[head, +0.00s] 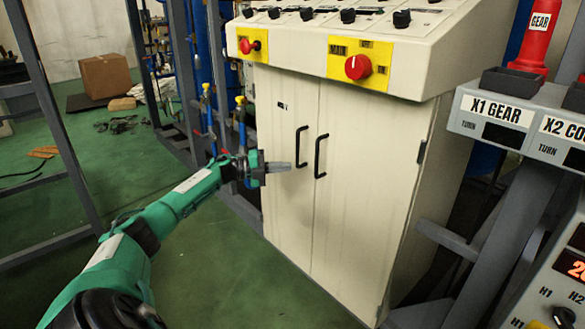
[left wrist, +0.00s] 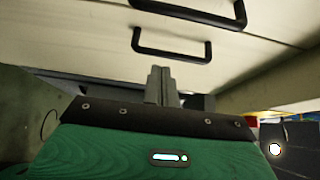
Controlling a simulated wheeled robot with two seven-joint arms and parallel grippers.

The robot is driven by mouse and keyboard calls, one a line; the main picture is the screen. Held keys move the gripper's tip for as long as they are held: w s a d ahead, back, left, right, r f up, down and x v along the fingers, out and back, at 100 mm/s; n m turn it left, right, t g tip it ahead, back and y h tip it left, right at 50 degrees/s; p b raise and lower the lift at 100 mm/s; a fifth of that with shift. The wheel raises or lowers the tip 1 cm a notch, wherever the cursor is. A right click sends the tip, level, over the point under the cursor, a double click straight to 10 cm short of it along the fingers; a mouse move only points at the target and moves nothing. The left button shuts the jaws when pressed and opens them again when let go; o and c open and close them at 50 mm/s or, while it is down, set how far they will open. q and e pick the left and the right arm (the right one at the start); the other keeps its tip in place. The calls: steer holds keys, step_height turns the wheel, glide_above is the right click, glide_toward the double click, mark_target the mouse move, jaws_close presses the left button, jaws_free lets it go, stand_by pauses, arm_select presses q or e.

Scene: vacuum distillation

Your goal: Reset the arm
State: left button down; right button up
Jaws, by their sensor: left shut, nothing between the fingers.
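My left arm, green and black, reaches in from the lower left in the head view. My left gripper (head: 286,166) is shut and empty, pointing right in front of the cream cabinet (head: 275,220). In the left wrist view, the shut fingers (left wrist: 161,82) stand together with the cabinet front behind them. Two black door handles, the left one (head: 299,147) and the right one (head: 319,156), are on the cabinet doors, just right of the gripper in the head view. I cannot tell the exact gap between the fingers and the door. My right gripper is not in view.
The cabinet top is a sloped control panel (head: 385,20) with black knobs and a red main knob (head: 358,67). A grey metal frame (head: 60,120) stands at left. An X1 GEAR console (head: 500,110) is at right. Green floor (head: 200,270) lies open below my arm.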

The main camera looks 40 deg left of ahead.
arm_select(q)
steer(key=s+a, duration=0.3)
steer(key=a, duration=0.2)
steer(key=shift+a, duration=0.3)
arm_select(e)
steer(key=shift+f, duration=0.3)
